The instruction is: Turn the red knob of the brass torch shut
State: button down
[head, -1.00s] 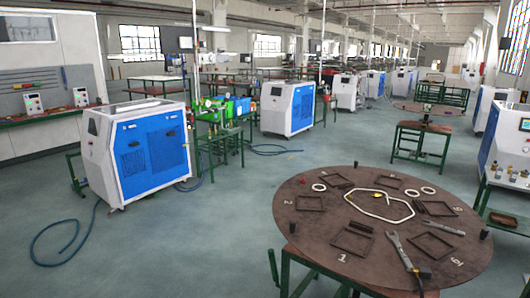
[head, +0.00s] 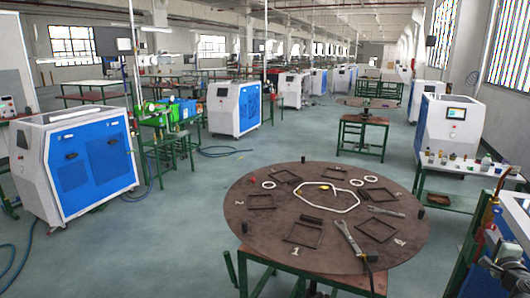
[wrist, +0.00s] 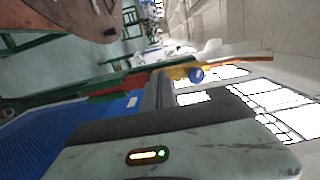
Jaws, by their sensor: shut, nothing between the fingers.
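At the right edge of the head view stands an upright orange-brown, brass-like piece (head: 486,218), probably the torch, with a small red spot (head: 480,234) low on its left side. It is too small to tell how the knob is turned. In the tilted wrist view a long orange and red strip (wrist: 222,66) crosses the middle, with a round blue knob (wrist: 196,75) on it. I cannot tell whether this strip is the torch. No red knob stands out clearly there.
A round brown table (head: 250,215) with frames and a wrench (head: 348,238) fills the front middle. A white and blue machine (head: 90,160) stands left. A bench with small items (head: 455,162) is at right. Clear floor (head: 150,235) lies left of the table.

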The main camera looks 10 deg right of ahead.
aim_at(490, 226)
jog(key=shift+v, duration=1.05)
jog(key=x, duration=0.6)
jog(key=shift+f, duration=0.2)
jog(key=shift+w+a, duration=0.1)
jog(key=shift+a, duration=0.05)
jog(key=shift+s+d, duration=0.3)
jog(key=shift+d, duration=0.2)
jog(key=shift+r, duration=0.2)
dwell(0.5)
